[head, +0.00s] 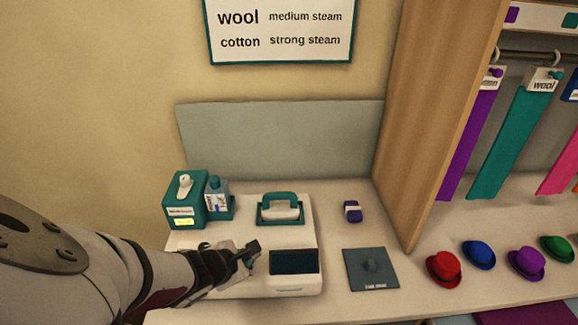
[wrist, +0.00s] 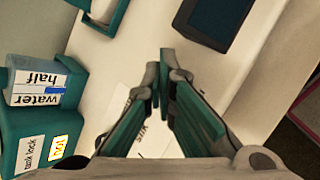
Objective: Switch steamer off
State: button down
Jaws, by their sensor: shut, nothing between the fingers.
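The steamer is a white unit (head: 240,222) on the counter, with a teal-handled iron (head: 281,204) at its back and a dark display (head: 294,262) at its front right. My gripper (head: 250,254) is low over the front left of the unit, left of the display, shut and empty. In the wrist view my closed fingers (wrist: 164,82) are above the white top, where part of a printed "silk" label (wrist: 141,132) shows. The dial or switch there is hidden behind my fingers. I cannot tell whether the fingers touch the surface. The display looks dark.
A teal "tank lock" box (head: 180,214) with a white lever and yellow label stands back left, beside a "water half" tank (wrist: 37,85). A purple item (head: 352,211) and dark pad (head: 371,272) lie right.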

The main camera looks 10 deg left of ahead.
jog(key=shift+s+r, duration=0.1)
jog(key=shift+r, duration=0.25)
jog(key=shift+r+p, duration=1.9)
jog(key=shift+r, duration=1.1)
jog(key=shift+f, duration=0.1)
jog(key=w+d+r+m+g, duration=0.1)
jog(key=w+d+r+m, duration=0.1)
jog(key=d+r+m, duration=0.45)
jog(key=w+d+r+m+g+h+b, duration=0.1)
jog(key=w+d+r+m+g, duration=0.15)
jog(key=d, duration=0.75)
jog(key=w+d+r+m, duration=0.2)
jog(key=d+r+m, duration=0.25)
jog(key=d, duration=0.35)
jog(key=s+d+r+m+g+y, duration=0.1)
jog(key=s+d+r+m+y, duration=0.1)
jog(key=s+d+r+m, duration=0.7)
jog(key=s+d+r, duration=0.1)
jog(key=s, duration=0.6)
jog(key=s+d+r+m, duration=0.2)
jog(key=s+r, duration=0.2)
jog(key=s, duration=0.3)
jog(key=shift+s+d+t+y+p, duration=0.25)
jog(key=shift+s+t+y+p, duration=0.15)
jog(key=shift+t+p, duration=0.05)
